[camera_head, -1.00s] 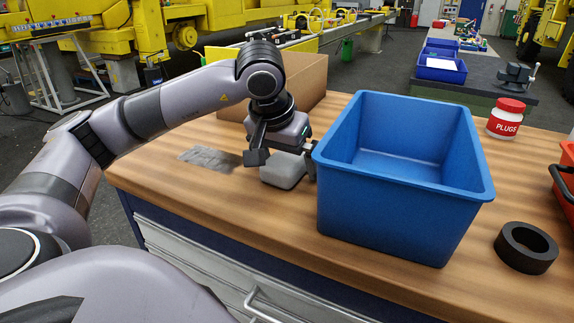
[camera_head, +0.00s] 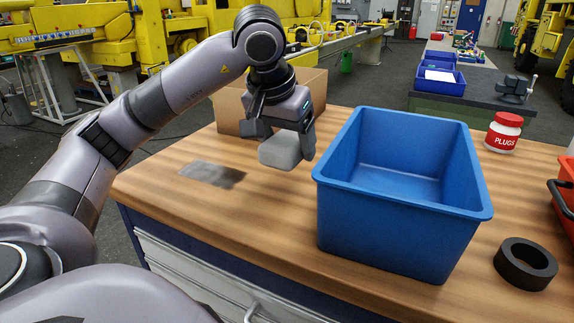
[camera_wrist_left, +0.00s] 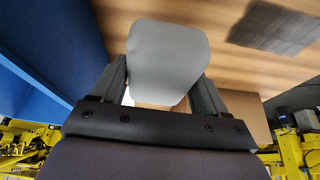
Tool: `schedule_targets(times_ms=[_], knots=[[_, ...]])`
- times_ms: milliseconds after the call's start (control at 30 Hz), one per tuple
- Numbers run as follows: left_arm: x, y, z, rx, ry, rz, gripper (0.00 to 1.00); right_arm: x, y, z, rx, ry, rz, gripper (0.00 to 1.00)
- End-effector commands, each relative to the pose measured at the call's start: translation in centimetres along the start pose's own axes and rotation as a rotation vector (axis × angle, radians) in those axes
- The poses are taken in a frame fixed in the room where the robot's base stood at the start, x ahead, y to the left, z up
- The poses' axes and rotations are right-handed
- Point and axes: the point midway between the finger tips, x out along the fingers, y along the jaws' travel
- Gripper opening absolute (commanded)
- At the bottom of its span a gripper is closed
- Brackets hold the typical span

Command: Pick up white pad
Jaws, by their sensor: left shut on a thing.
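The white pad (camera_head: 281,151) is a rounded, pale grey-white block. My left gripper (camera_head: 283,140) is shut on it and holds it above the wooden table, just left of the blue bin. In the left wrist view the pad (camera_wrist_left: 166,62) sits between the two fingers of the left gripper (camera_wrist_left: 165,82). My right gripper is not in view.
The large blue bin (camera_head: 335,190) stands right of the pad, and a cardboard box (camera_head: 229,108) is behind it. A grey smudged patch (camera_head: 211,174) marks the wooden table (camera_head: 225,215). A black ring (camera_head: 511,272) and a red-and-white PLUGS jar (camera_head: 503,138) are at the right.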

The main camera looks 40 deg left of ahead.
Motion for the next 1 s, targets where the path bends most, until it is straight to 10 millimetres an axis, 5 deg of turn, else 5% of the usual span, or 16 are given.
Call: schedule_targets(times_ms=[200, 400, 633, 1000], knots=[[-7.0, 0.0, -2.9, 0.000, 0.005, 0.002, 0.44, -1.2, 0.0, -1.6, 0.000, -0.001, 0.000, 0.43], [-10.2, 0.0, -4.2, -0.001, 0.003, 0.001, 0.44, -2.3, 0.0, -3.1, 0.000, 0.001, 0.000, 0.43], [-12.0, 0.0, -5.0, 0.000, 0.000, 0.001, 0.44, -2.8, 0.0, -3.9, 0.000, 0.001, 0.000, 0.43], [-12.3, 0.0, -5.1, 0.001, 0.000, 0.000, 0.44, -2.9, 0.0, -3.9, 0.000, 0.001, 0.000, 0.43]])
